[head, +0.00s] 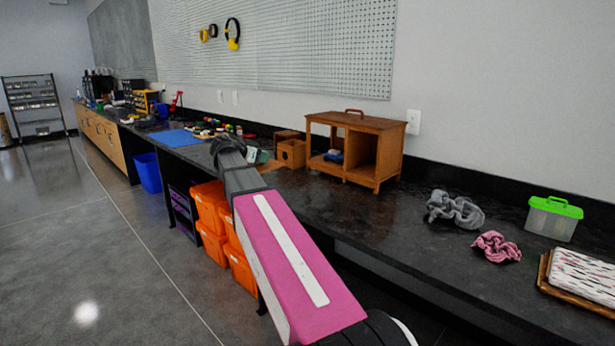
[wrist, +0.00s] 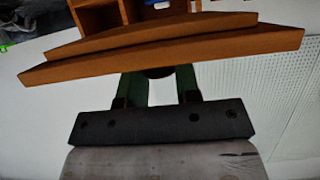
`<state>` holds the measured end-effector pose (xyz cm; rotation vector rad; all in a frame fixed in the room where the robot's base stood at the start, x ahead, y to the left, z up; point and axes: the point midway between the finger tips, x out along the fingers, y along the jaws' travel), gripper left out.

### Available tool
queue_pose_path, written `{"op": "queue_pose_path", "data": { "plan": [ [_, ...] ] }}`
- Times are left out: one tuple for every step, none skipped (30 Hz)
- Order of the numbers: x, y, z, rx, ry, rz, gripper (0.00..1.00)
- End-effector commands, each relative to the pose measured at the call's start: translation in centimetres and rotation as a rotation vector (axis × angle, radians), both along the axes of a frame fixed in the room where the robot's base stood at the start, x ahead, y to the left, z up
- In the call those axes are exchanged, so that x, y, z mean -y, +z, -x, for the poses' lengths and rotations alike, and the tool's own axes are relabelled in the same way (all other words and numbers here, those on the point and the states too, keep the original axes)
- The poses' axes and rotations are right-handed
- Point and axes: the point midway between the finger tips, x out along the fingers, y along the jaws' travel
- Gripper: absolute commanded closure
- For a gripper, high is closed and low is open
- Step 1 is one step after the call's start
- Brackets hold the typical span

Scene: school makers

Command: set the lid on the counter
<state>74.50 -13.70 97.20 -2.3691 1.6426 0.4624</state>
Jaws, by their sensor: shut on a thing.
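My gripper (head: 257,157) is over the counter (head: 420,235), left of the wooden cabinet in the head view. In the wrist view, the green fingers of my gripper (wrist: 158,88) are shut on the dark handle of a brown wooden lid (wrist: 90,69). The lid is a wide flat slab across the wrist view. In the head view my arm hides much of the gripper, and the lid is hard to make out. I cannot tell whether the lid touches anything below it.
The wooden cabinet (head: 391,153) has a red-brown handle on top. A small wooden box (head: 291,153) stands left of it. Right of the cabinet are a grey cloth (head: 455,210), a pink cloth (head: 496,247) and a green-lidded box (head: 553,218). Bare counter lies before the cabinet.

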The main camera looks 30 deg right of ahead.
Motion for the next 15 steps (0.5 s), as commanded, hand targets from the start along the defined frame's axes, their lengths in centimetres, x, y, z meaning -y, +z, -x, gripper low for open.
{"op": "queue_pose_path", "data": {
  "plan": [
    [0.4,-0.1,-0.1,-0.001,-0.011,0.0,0.98],
    [0.7,-0.3,-0.2,-0.001,-0.014,0.001,0.98],
    [1.2,-0.6,-0.4,-0.002,-0.016,0.001,0.98],
    [1.7,-1.0,-0.6,-0.003,-0.017,0.001,0.98],
    [2.2,-1.3,-0.9,-0.003,-0.017,0.0,0.98],
    [2.9,-1.8,-1.2,-0.004,-0.017,0.0,0.98],
    [3.5,-2.1,-1.4,-0.003,-0.016,0.0,0.98],
    [4.1,-2.5,-1.7,-0.003,-0.015,0.0,0.98],
    [4.8,-3.0,-2.0,-0.003,-0.016,0.0,0.98],
    [5.3,-3.4,-2.3,-0.004,-0.015,-0.001,0.98],
    [5.9,-3.7,-2.5,-0.004,-0.014,0.0,0.98],
    [6.6,-4.2,-2.8,-0.003,-0.015,-0.001,0.98],
    [7.2,-4.5,-3.1,-0.003,-0.015,-0.001,0.98],
    [7.6,-4.8,-3.3,-0.003,-0.014,0.0,0.98],
    [8.3,-5.3,-3.6,-0.002,-0.013,0.0,0.98]
  ]
}}
